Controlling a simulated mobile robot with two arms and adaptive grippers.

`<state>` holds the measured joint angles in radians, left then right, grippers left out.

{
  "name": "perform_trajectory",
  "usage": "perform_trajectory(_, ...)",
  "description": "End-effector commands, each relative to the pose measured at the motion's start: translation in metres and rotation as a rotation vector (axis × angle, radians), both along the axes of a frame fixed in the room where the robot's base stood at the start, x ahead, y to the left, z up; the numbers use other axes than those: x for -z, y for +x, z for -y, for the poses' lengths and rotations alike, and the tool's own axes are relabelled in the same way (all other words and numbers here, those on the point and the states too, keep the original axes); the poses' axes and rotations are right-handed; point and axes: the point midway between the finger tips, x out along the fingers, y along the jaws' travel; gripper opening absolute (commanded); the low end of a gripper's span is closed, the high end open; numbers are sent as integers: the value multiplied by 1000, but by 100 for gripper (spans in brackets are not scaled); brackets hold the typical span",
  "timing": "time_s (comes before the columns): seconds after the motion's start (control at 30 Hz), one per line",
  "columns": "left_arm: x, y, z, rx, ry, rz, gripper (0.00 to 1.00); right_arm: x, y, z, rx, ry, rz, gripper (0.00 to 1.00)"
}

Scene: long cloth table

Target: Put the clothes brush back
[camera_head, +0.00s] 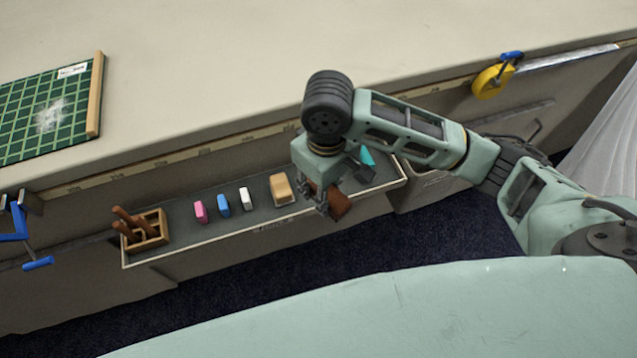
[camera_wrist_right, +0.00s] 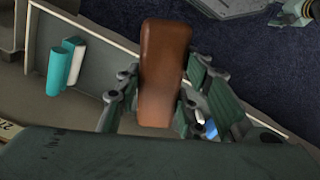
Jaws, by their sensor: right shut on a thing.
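The clothes brush looks like a brown block (camera_wrist_right: 163,70) in the right wrist view, gripped between the fingers of my right gripper (camera_wrist_right: 155,95). In the head view the brown brush (camera_head: 339,207) shows below my right gripper (camera_head: 325,197), over the right part of the shelf tray (camera_head: 215,227) on the table's front. The gripper is shut on it. Whether the brush touches the tray cannot be told. My left gripper is not in view.
The tray holds a wooden box with brown handles (camera_head: 147,233), pink (camera_head: 201,212), blue (camera_head: 223,205) and white (camera_head: 246,199) blocks, a tan block (camera_head: 283,188) and a teal item (camera_head: 367,156). A green cutting mat (camera_head: 40,120) lies on the table. Clamps (camera_head: 490,82) grip its edge.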

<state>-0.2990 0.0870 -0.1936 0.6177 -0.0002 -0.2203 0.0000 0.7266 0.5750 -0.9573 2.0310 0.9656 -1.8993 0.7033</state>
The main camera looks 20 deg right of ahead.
Motion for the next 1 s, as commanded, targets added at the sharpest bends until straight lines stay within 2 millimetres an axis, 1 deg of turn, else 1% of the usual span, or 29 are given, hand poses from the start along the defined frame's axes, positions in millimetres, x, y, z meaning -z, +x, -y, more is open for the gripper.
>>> perform_trajectory(0.17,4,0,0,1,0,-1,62,20,34,7,6,-4,-1,11)
perform_trajectory(0.3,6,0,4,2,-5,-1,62,38,63,12,5,-2,0,11)
perform_trajectory(0.4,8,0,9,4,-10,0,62,50,82,16,4,-3,-1,11)
perform_trajectory(0.5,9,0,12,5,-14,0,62,58,97,18,3,-1,0,11)
perform_trajectory(0.6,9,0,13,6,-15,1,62,63,106,20,3,-1,0,11)
perform_trajectory(0.77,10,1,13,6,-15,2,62,70,109,21,1,-1,0,11)
perform_trajectory(0.87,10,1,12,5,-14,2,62,81,109,21,1,-2,-1,11)
perform_trajectory(1.0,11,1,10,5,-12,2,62,102,109,21,2,-2,0,11)
